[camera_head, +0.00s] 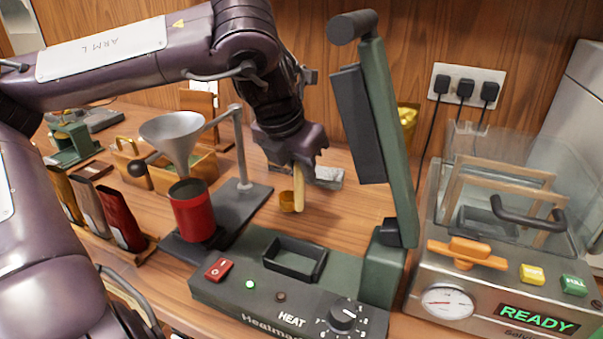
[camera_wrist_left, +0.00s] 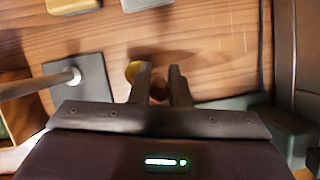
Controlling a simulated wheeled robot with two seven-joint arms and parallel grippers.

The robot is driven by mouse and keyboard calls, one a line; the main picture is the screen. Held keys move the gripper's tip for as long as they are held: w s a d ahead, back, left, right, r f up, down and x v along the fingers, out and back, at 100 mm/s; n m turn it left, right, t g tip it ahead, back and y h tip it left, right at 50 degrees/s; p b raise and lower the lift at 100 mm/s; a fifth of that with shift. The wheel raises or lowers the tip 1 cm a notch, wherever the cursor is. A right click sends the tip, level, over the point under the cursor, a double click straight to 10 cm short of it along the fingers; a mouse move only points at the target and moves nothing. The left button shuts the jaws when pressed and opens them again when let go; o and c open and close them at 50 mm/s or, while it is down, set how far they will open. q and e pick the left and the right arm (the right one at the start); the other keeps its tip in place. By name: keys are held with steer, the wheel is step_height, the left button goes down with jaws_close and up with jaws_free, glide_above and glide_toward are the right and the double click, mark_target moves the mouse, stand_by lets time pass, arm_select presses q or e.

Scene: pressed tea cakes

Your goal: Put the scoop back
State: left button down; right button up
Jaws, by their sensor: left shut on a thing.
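The scoop (camera_head: 299,187) has a pale wooden handle and a small brass bowl (camera_head: 288,202). My left gripper (camera_head: 299,163) points down and is shut on the scoop's handle, between the funnel stand and the heat machine's upright arm. The scoop hangs below the fingers; whether it touches the table I cannot tell. In the left wrist view the brass bowl (camera_wrist_left: 133,71) shows beside the left finger, and the fingers hide part of the handle. My right gripper is not in view.
A funnel (camera_head: 175,134) stands over a red canister (camera_head: 193,212) on a dark stand. The green heat machine (camera_head: 290,290) has its lid arm raised. A steel machine reading READY (camera_head: 537,316) is at right. Wooden boxes (camera_head: 180,173) and standing packets (camera_head: 120,217) are at left.

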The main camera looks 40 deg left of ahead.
arm_select(q)
steer(key=shift+f, duration=0.45)
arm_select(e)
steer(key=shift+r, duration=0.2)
arm_select(q)
steer(key=c, duration=1.4)
jaws_free()
steer(key=shift+f, duration=0.1)
steer(key=shift+o, duration=0.2)
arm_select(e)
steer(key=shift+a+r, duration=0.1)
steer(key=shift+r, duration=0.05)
arm_select(q)
steer(key=shift+r, duration=0.3)
steer(key=p+v, duration=0.2)
steer(key=v, duration=0.9)
steer(key=shift+s+r, duration=0.2)
steer(key=shift+r, duration=0.15)
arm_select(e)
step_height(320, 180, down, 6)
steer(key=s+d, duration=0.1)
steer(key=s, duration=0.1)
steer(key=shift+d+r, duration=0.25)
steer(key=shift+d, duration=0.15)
